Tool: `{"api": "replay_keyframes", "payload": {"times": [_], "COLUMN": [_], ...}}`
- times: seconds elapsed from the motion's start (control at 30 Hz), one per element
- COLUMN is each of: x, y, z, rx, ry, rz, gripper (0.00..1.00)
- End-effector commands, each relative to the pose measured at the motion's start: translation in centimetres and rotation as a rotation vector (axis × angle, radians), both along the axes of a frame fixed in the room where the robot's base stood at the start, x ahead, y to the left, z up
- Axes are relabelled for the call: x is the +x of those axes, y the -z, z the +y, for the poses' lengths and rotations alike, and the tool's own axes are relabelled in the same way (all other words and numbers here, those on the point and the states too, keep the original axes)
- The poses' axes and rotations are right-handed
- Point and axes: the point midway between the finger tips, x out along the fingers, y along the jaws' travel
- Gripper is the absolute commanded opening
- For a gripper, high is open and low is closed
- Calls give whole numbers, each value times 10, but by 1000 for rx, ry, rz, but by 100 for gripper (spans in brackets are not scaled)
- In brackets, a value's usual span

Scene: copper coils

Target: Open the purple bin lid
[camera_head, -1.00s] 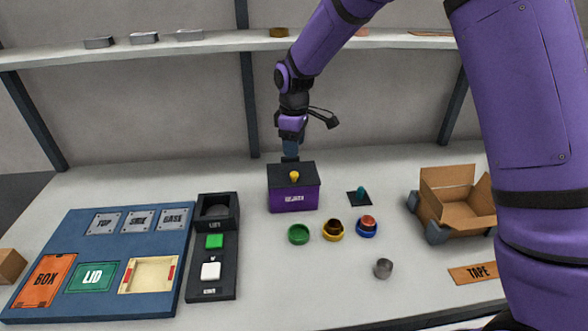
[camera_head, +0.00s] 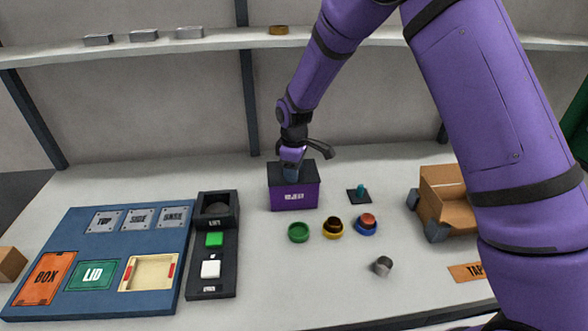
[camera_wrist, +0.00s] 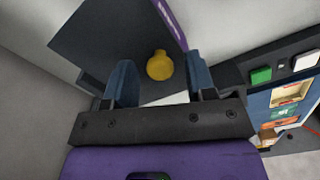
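The purple bin (camera_head: 280,198) stands mid-table with a pale label on its front. Its flat dark lid (camera_head: 309,171) is closed on top. My gripper (camera_head: 291,173) is over the lid, pointing down, and hides the lid's knob in the head view. In the wrist view the yellow knob (camera_wrist: 160,66) stands up from the dark lid (camera_wrist: 100,40). My gripper (camera_wrist: 160,72) is open there, with one blue finger to each side of the knob and a gap on both sides. I cannot tell how far down the fingers reach beside the knob.
A black station (camera_head: 212,262) with green and white buttons stands left of the bin, beside a blue board (camera_head: 150,222). Green (camera_head: 299,233), yellow (camera_head: 333,230) and blue (camera_head: 366,229) rings lie in front. An open cardboard box (camera_head: 440,190) is at right. A shelf (camera_head: 220,43) runs behind.

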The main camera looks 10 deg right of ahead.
Motion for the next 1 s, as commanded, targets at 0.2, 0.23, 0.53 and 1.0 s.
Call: {"api": "replay_keyframes", "payload": {"times": [0.2,0.23,0.53,1.0], "x": [0,0,2,21], "y": [0,0,-2,-31], "z": [0,0,0,0], "rx": [0,0,-1,1], "ry": [0,0,2,1], "rz": [0,0,27,262], "gripper": [0,0,0,0]}}
